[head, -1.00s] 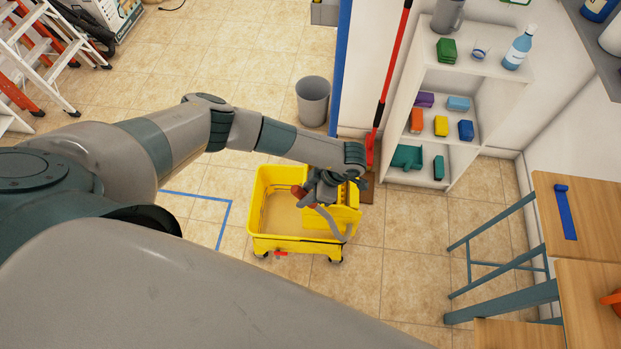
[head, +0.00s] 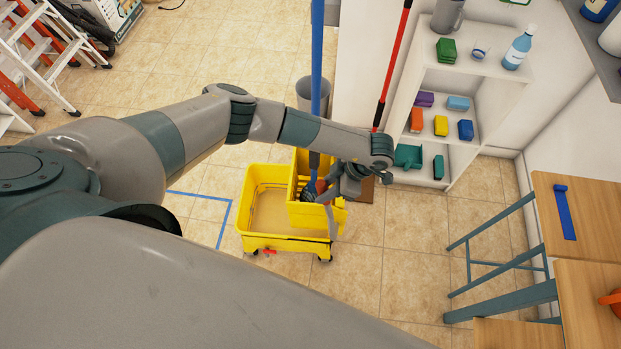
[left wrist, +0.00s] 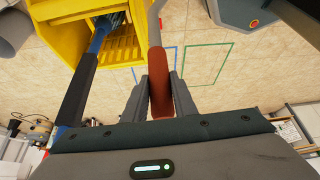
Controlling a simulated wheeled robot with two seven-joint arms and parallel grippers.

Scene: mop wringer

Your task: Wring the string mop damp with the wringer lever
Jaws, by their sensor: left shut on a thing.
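The yellow mop bucket (head: 246,215) stands on the tiled floor, with the yellow wringer (head: 300,215) at its right side. The string mop has a blue pole (head: 317,60) standing nearly upright. Its blue lower end is inside the wringer, also seen in the left wrist view (left wrist: 98,42), and my arm partly hides it in the head view. My left gripper (head: 327,189) is at the wringer's right side. In the left wrist view its fingers (left wrist: 160,95) are shut on the red grip of the wringer lever (left wrist: 159,70). My right gripper is out of view.
A grey bin (head: 302,93) stands behind the bucket. A white shelf (head: 450,75) with sponges and bottles is at the right, with a red pole (head: 394,65) leaning beside it. Wooden-topped tables (head: 590,215) stand front right.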

